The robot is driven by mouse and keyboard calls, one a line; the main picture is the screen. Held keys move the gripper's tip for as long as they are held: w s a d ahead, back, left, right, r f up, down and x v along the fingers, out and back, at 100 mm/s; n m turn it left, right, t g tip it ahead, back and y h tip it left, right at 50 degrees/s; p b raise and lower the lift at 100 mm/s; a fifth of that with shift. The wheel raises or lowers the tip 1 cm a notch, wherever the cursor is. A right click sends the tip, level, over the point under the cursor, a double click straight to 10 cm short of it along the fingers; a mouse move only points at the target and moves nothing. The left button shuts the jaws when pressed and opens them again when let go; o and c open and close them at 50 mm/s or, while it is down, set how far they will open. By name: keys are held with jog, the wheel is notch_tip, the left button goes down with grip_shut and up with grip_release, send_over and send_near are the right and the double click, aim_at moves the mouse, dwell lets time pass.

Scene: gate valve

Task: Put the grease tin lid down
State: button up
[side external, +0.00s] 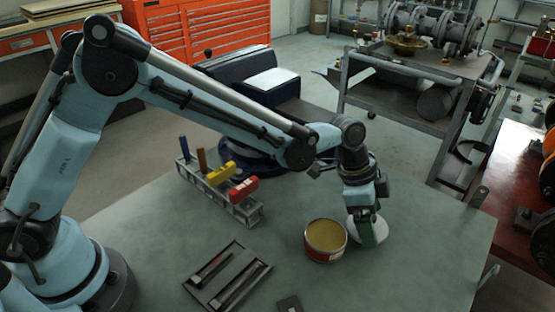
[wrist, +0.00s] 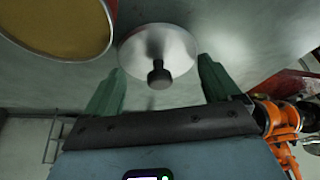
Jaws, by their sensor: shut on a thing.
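The grease tin lid (side external: 382,230) is a pale round disc on the right of the bench, beside the tin. In the wrist view the lid (wrist: 160,45) shows a dark knob at its middle. My gripper (side external: 368,238) points down at the lid, with a green finger in front of it. I cannot tell whether the lid touches the bench. The open grease tin (side external: 325,241), full of yellow-brown grease, stands just left of the lid; it also shows in the wrist view (wrist: 60,25).
A grey rack (side external: 240,208) with blue, yellow and red handled tools stands left of the tin. A dark tray (side external: 228,276) lies near the front. The grey bench top (side external: 430,245) is clear to the right of the lid.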

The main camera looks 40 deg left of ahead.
jog(key=shift+f, duration=0.75)
jog(key=shift+f, duration=0.1)
jog(key=o, duration=0.7)
jog(key=shift+o, duration=0.2)
jog(key=v, duration=1.2)
jog(key=shift+s+a, duration=0.1)
jog(key=shift+s, duration=0.05)
